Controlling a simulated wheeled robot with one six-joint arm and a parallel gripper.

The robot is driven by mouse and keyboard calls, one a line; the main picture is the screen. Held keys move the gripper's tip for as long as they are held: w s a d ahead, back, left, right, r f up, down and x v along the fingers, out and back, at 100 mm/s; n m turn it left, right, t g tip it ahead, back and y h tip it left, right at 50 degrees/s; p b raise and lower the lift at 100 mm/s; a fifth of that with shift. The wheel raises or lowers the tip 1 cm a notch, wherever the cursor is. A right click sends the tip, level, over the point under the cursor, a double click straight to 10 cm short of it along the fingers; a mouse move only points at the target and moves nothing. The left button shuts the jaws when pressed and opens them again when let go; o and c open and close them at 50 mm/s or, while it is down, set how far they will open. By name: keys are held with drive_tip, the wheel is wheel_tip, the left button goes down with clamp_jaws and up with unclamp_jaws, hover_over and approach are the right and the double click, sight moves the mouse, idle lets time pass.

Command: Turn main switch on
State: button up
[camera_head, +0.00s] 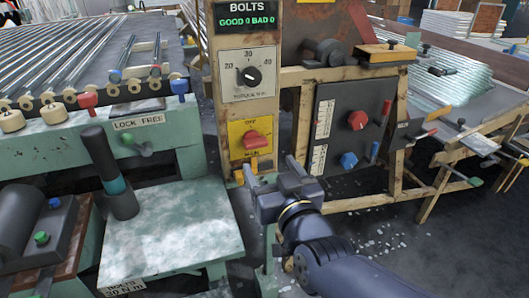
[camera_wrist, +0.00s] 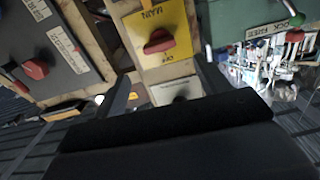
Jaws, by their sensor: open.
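The main switch is a red handle (camera_head: 257,140) on a yellow plate (camera_head: 237,130) low on the cream post. Its handle lies roughly sideways, slightly tilted. The lettering MAIN is below it. In the upside-down wrist view the red handle (camera_wrist: 159,41) is ahead, beyond my fingertips. My gripper (camera_head: 270,168) is open and empty, just below and in front of the plate, apart from the handle. In the wrist view my fingers (camera_wrist: 163,88) stand wide apart either side of the post.
Above the switch are a black dial (camera_head: 250,76) and a BOLTS display (camera_head: 247,20). To the right is a dark panel (camera_head: 350,122) with a red knob (camera_head: 357,120) and a blue knob (camera_head: 349,160). A green bench (camera_head: 172,228) with a dark upright handle (camera_head: 108,170) stands left.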

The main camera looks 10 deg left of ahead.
sight(257, 145)
drive_tip(key=shift+v, duration=1.1)
drive_tip(key=shift+w, duration=0.1)
drive_tip(key=b+x, duration=0.2)
drive_tip(key=x, duration=0.8)
drive_tip(key=shift+w+a, duration=0.3)
drive_tip(key=shift+s, duration=0.1)
